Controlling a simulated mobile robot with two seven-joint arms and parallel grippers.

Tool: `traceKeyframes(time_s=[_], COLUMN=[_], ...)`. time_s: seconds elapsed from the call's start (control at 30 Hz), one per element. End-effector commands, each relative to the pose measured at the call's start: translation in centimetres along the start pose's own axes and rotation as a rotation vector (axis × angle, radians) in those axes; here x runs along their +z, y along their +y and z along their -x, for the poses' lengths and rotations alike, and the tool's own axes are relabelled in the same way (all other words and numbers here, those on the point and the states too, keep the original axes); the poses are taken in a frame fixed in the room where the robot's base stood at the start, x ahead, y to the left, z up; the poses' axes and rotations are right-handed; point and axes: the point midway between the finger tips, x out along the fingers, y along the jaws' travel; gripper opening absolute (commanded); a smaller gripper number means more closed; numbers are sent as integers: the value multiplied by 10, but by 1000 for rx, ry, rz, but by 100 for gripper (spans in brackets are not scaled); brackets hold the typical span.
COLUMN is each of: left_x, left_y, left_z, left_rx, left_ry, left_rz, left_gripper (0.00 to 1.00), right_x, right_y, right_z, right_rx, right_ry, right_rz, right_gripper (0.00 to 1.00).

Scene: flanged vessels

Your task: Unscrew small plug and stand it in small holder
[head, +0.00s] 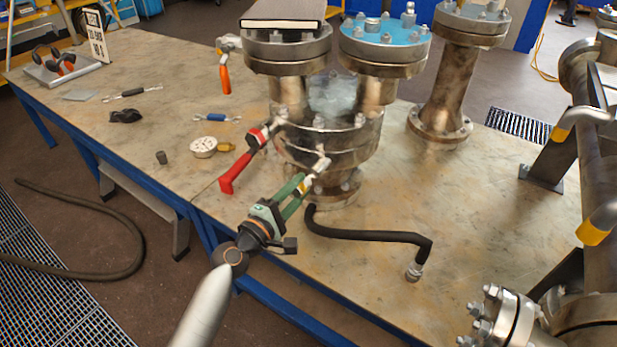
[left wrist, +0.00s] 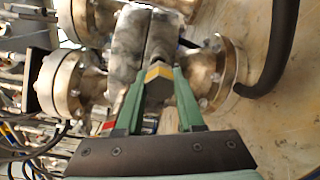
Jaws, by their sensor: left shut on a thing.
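The small plug (left wrist: 157,82) shows between my green fingers in the left wrist view as a dark piece with a yellow band. My left gripper (head: 308,185) is shut on it, at the front of the middle flanged vessel (head: 325,150). A short silvery side port (head: 321,164) of the vessel lies just beyond the fingertips. I cannot tell whether the plug is still seated in the port. My right gripper is not in view.
A red-handled valve (head: 242,165) juts out just left of my gripper. A black hose (head: 365,235) curves over the table on the right. A white gauge (head: 203,147) lies left of the red handle. The table's (head: 125,180) left front is mostly clear.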

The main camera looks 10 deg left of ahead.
Motion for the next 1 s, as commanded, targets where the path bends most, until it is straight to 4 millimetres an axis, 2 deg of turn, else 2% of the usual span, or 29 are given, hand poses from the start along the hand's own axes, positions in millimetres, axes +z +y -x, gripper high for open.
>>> traceKeyframes(time_s=[0.27, 0.7, 1.0], left_x=[0, 0, 0], left_y=[1, 1, 1], left_z=[2, 39, 40], left_rx=[1, 2, 2], left_ry=[0, 0, 0], left_rz=[0, -1, 0], left_gripper=[0, 0, 0], right_x=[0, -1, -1], right_y=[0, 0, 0], right_z=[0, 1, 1], right_rx=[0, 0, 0], right_ry=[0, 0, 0], right_rz=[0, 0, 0], right_gripper=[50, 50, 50])
